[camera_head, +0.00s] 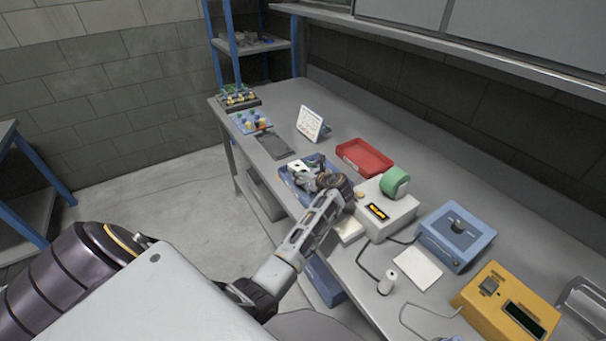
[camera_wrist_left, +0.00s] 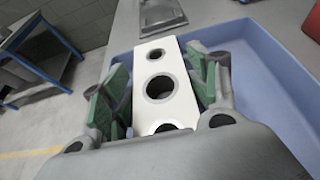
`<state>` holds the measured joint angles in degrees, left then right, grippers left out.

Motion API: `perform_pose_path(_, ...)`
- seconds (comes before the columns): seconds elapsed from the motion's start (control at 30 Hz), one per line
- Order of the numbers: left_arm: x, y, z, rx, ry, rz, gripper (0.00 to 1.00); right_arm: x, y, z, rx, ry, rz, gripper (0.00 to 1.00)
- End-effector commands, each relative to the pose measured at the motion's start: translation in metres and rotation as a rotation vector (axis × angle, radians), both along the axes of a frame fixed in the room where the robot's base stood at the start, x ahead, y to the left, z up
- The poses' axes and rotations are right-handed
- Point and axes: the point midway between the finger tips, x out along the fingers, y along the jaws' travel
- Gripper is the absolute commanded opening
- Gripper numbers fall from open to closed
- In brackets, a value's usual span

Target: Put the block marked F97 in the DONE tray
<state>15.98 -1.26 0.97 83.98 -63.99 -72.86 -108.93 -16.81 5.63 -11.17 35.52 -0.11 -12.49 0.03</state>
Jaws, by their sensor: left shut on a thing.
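A white block (camera_wrist_left: 157,62) with round holes is between the green-padded fingers of my left gripper (camera_wrist_left: 155,88) in the wrist view. The fingers are shut on its two sides. No marking can be read on the faces that show. In the head view the left gripper (camera_head: 312,178) and the white block (camera_head: 297,167) are over or inside a blue tray (camera_head: 284,184); the wrist view shows this blue tray (camera_wrist_left: 258,62) around them. I cannot tell whether the block touches its floor. A red tray (camera_head: 365,157) stands behind, seemingly empty. No DONE label is readable. My right gripper is out of view.
A white device with a green roll (camera_head: 395,181) stands close right of the gripper. A blue device (camera_head: 456,236) and a yellow one (camera_head: 507,301) are farther right. A white sign (camera_head: 311,123), a dark grey plate (camera_head: 274,146) and small racks (camera_head: 250,121) are farther back.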

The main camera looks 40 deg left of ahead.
Motion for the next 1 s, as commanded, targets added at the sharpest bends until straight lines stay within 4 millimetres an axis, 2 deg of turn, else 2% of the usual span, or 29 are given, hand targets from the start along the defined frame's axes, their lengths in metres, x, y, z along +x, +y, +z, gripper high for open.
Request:
perform_pose_path(0.5,0.0007,0.0002,-0.0049,0.002,-0.003,0.000,0.14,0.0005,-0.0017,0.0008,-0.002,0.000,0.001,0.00)
perform_pose_path(0.53,0.0002,-0.0001,-0.0068,0.001,0.000,0.000,0.63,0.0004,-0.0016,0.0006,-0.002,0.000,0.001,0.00)
perform_pose_path(0.6,0.0002,-0.0001,-0.0068,0.001,-0.001,0.000,0.72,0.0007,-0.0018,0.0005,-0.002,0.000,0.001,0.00)
perform_pose_path(1.0,0.0002,-0.0001,-0.0062,0.001,-0.001,0.000,0.73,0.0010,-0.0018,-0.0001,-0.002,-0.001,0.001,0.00)
